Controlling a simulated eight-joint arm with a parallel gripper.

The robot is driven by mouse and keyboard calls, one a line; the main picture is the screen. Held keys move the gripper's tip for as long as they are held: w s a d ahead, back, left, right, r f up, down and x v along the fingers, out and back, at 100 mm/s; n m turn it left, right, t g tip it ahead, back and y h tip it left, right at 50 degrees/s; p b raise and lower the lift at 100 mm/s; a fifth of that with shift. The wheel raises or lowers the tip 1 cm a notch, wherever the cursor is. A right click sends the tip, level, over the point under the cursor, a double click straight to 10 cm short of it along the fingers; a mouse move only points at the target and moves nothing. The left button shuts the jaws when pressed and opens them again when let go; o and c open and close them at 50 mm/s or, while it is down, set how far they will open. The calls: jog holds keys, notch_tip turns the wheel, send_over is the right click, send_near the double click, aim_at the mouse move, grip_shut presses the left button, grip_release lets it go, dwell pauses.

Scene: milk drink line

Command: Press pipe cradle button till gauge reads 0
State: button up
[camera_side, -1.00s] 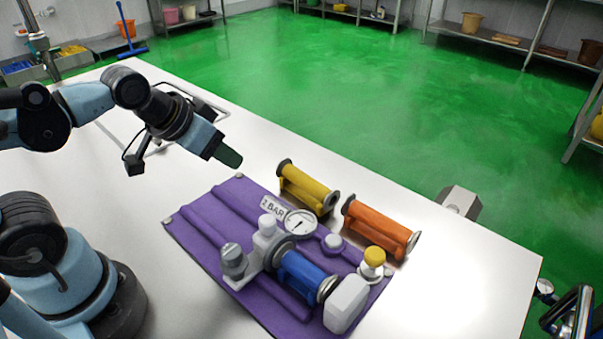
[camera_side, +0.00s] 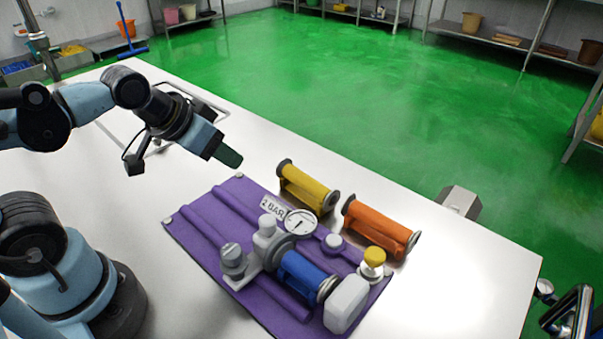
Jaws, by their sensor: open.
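The purple pipe cradle (camera_side: 205,230) lies on the white table. A blue pipe (camera_side: 300,275) is seated in it between grey and white end fittings. A round white gauge (camera_side: 300,222) stands behind the pipe beside a "2 BAR" label (camera_side: 272,207); its needle is too small to read surely. A yellow-topped button (camera_side: 374,256) stands at the cradle's right edge. A pale round knob (camera_side: 333,242) sits between gauge and button. My gripper (camera_side: 232,158) is open and empty, above the table, up and left of the gauge, apart from everything.
A yellow pipe piece (camera_side: 305,188) and an orange one (camera_side: 376,230) lie behind the cradle, close to the gauge and button. The table's right front is clear.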

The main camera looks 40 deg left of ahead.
grip_shut()
dwell(1.6)
